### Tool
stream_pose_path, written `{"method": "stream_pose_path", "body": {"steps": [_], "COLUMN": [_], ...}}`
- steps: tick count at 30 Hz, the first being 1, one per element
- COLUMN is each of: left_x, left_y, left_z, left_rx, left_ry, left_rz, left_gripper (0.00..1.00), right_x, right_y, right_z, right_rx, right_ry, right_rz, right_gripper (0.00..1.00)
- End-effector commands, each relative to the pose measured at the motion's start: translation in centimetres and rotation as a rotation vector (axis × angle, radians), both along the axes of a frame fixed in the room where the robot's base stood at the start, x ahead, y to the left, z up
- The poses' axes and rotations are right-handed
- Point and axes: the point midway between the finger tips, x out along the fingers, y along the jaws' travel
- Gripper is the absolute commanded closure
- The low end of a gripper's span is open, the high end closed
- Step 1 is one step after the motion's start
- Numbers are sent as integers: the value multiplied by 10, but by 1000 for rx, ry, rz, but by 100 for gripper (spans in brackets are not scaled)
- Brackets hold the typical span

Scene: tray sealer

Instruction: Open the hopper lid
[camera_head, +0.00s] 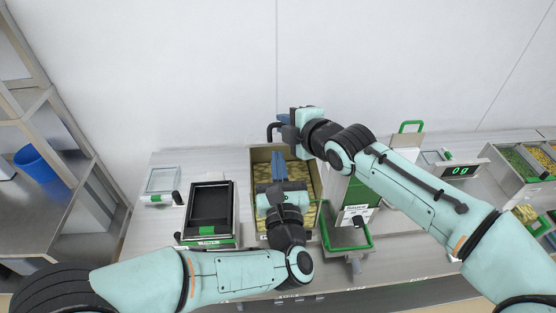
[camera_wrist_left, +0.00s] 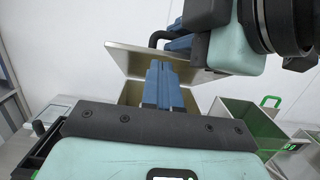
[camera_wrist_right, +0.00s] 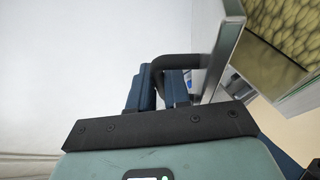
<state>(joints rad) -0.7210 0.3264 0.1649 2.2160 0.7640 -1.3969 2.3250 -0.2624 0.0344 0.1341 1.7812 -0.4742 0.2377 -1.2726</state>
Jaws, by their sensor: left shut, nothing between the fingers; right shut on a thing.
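The hopper (camera_head: 253,170) is a metal box with yellowish patterned contents (camera_head: 262,158), standing in the middle of the counter. Its lid (camera_wrist_left: 130,62) is a flat metal panel, raised and tilted above the hopper opening in the left wrist view. The lid has a black bar handle (camera_wrist_right: 182,60). My right gripper (camera_head: 282,119) is shut on this handle behind the hopper; its blue fingers (camera_wrist_right: 146,86) show at the handle in the right wrist view. My left gripper (camera_head: 277,158) is shut and empty over the hopper opening, and its blue fingers (camera_wrist_left: 159,75) point toward the lid.
A black tray sealer (camera_head: 210,207) stands left of the hopper, with a clear-lidded box (camera_head: 162,181) beyond it. A green-rimmed chute (camera_head: 346,238) stands at its right. A scale with a green display (camera_head: 460,170) and bins (camera_head: 522,158) are farther right. A wall is behind.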

Motion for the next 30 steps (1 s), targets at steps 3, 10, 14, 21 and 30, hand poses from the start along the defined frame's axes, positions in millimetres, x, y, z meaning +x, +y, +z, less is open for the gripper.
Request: {"method": "stream_pose_path", "body": {"steps": [3,10,14,21,30], "left_x": [3,3,4,16,16], "left_y": [0,0,0,1,3], "left_z": [4,4,6,24,25], "left_rx": [0,0,-1,-2,-1], "left_ry": [-1,0,0,-3,-9], "left_rz": [0,0,1,4,8], "left_gripper": [100,100,100,100,100], "right_x": [0,0,0,-1,-2], "right_y": [-1,-1,-1,0,2], "right_z": [0,0,0,-2,-4], "right_rx": [0,0,0,-1,-2], "right_ry": [0,0,0,6,13], "right_rz": [-1,-1,-1,1,3], "right_gripper": [100,100,100,100,77]}}
